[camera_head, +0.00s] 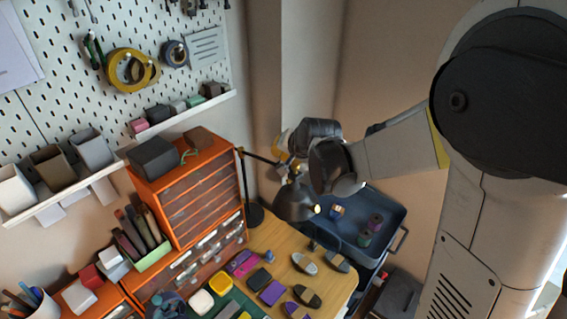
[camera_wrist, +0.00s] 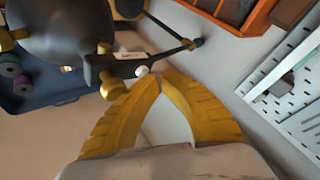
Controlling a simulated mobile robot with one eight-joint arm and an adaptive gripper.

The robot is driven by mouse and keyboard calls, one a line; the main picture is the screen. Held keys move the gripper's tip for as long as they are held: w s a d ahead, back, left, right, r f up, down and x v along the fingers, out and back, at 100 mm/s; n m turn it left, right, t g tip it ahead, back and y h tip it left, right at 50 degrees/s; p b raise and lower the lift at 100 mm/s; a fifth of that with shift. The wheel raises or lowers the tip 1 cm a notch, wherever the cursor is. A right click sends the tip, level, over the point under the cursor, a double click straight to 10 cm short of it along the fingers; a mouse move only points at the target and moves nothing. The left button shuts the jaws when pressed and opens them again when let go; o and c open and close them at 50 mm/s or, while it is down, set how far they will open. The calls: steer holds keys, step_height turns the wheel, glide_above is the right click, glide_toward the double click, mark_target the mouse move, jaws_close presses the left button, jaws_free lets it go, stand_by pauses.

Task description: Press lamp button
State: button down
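The black desk lamp stands at the back of the wooden desk in the head view, with its shade (camera_head: 295,203) hanging below my wrist. A small bright spot shows at the shade's edge; I cannot tell whether the lamp is lit. In the wrist view the dark lamp shade (camera_wrist: 70,32) fills the upper left. A small white round button (camera_wrist: 142,71) sits at the end of its dark bracket. My gripper (camera_wrist: 161,76) has its yellow fingers brought together at the tips, with nothing between them. The tips appear just right of the button; contact is unclear. In the head view my wrist mostly hides the fingers.
The lamp's thin pole (camera_head: 242,180) and jointed arm (camera_wrist: 168,30) are close to my gripper. An orange drawer cabinet (camera_head: 195,185) stands left of the lamp. A blue tray (camera_head: 385,215) with spools lies to the right. Several small items cover the wooden desk (camera_head: 340,285).

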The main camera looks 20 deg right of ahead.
mark_target(281, 161)
steer(key=shift+s+f+b, duration=0.15)
steer(key=shift+f+b, duration=0.15)
steer(key=shift+b, duration=0.05)
stand_by(0.3)
steer(key=shift+f, duration=0.2)
stand_by(0.3)
steer(key=shift+w+r+p, duration=0.25)
steer(key=shift+r+p, duration=0.1)
steer(key=shift+r, duration=0.5)
steer(key=shift+r+p, duration=2)
steer(key=shift+r, duration=0.6)
steer(key=shift+f, duration=0.1)
